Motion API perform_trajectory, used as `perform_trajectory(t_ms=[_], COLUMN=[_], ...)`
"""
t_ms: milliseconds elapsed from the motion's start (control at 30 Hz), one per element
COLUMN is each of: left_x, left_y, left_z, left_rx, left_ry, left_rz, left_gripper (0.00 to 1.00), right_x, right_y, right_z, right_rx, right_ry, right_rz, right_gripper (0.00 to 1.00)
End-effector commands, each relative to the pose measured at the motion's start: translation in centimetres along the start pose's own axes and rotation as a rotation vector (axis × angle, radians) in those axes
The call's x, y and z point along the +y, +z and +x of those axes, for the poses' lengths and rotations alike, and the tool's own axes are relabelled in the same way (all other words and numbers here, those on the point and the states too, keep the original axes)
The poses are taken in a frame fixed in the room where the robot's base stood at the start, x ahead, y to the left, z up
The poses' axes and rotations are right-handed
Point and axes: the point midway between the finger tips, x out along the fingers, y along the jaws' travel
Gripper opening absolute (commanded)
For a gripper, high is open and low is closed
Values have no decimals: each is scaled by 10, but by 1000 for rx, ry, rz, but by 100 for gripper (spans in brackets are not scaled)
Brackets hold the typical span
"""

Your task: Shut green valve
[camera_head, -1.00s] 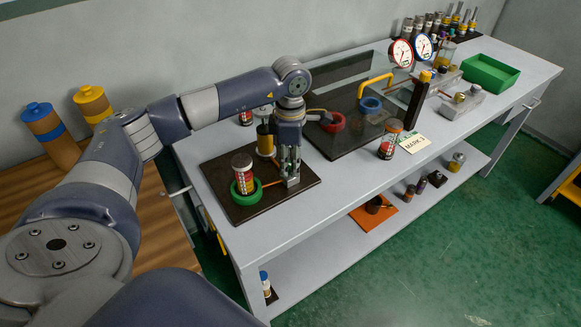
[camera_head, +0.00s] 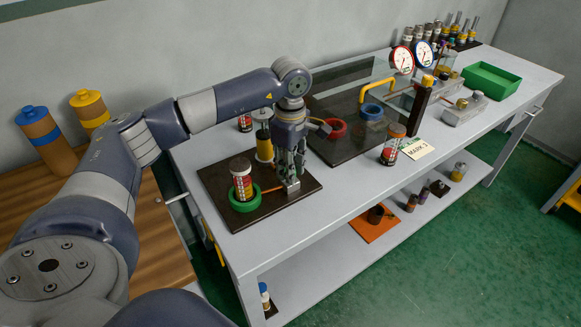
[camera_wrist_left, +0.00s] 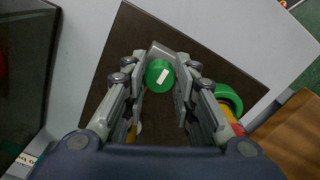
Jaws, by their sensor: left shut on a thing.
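The green valve knob (camera_wrist_left: 158,76), round with a white mark, sits on a metal block (camera_head: 291,187) on a dark board (camera_head: 262,217). In the head view my left gripper (camera_head: 291,170) points down over the block and hides the knob. My right gripper is not in view.
Close beside the gripper, a green ring (camera_head: 244,204) surrounds the base of a labelled can (camera_head: 241,180). A yellow jar (camera_head: 264,148) stands just behind. A second board (camera_head: 345,150) with red (camera_head: 333,127) and blue (camera_head: 372,112) rings lies to the right.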

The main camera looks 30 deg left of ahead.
Motion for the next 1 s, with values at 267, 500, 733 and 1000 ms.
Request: perform_trajectory(t_ms=[267, 500, 733, 1000], left_x=[1, 1, 1, 2], left_y=[-1, -1, 0, 0], left_z=[-2, -1, -3, -44], left_rx=[1, 1, 0, -1], left_ry=[6, 4, 3, 8], left_rz=[-1, -1, -1, -2], left_gripper=[2, 46, 46, 46], right_x=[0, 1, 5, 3], right_y=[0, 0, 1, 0], right_z=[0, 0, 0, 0], right_rx=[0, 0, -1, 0], right_ry=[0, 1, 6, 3], right_rz=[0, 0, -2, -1], right_gripper=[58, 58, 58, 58])
